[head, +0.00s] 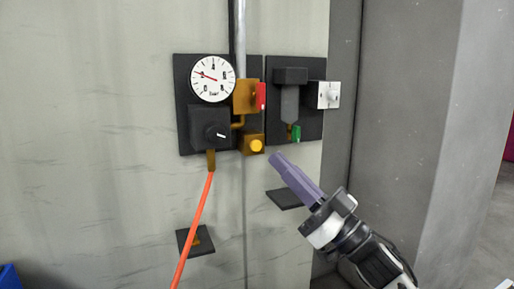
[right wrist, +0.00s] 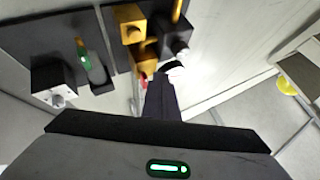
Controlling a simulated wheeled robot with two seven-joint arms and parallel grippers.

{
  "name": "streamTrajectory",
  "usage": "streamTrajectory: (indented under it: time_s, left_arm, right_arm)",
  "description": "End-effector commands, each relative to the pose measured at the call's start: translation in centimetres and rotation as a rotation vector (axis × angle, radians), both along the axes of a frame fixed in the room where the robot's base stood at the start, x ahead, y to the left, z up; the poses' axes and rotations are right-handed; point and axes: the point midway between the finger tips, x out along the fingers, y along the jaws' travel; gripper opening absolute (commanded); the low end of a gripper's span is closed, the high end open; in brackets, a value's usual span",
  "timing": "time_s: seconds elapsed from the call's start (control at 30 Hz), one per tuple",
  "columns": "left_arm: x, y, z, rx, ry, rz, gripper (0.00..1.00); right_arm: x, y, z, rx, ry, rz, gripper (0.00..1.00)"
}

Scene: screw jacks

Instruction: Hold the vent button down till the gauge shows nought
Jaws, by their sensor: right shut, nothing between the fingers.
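The vent button (head: 256,146) is a yellow round knob on a brass block at the foot of the wall panel. In the right wrist view the yellow button (right wrist: 134,36) shows near the top. The round white gauge (head: 212,78) hangs at the panel's upper left; its red needle points left, near the 2, above nought. My right gripper (head: 276,160) is shut and empty, its purple-grey fingers pointing up and left. Its tip is just below and right of the button in the picture, and a gap shows between them. My left gripper is not in view.
A black regulator knob (head: 215,134) sits left of the button, with an orange hose (head: 192,230) below. A red valve handle (head: 260,97) is above. A filter with a green tap (head: 296,133) is at right. Small dark shelves (head: 284,199) and (head: 183,244) jut below.

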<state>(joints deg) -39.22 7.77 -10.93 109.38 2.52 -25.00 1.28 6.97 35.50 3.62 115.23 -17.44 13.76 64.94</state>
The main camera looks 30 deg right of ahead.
Motion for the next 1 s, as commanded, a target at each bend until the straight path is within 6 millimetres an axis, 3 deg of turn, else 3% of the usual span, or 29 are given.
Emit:
streamTrajectory:
  time_s: [0.43, 1.0]
  left_arm:
    - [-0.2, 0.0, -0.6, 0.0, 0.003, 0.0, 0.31]
    - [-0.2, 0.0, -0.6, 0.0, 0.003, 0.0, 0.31]
  right_arm:
    - [5.9, -0.4, 0.1, -0.001, 0.0, -0.002, 0.0]
    - [6.9, -0.4, 0.0, -0.001, 0.0, -0.001, 0.0]
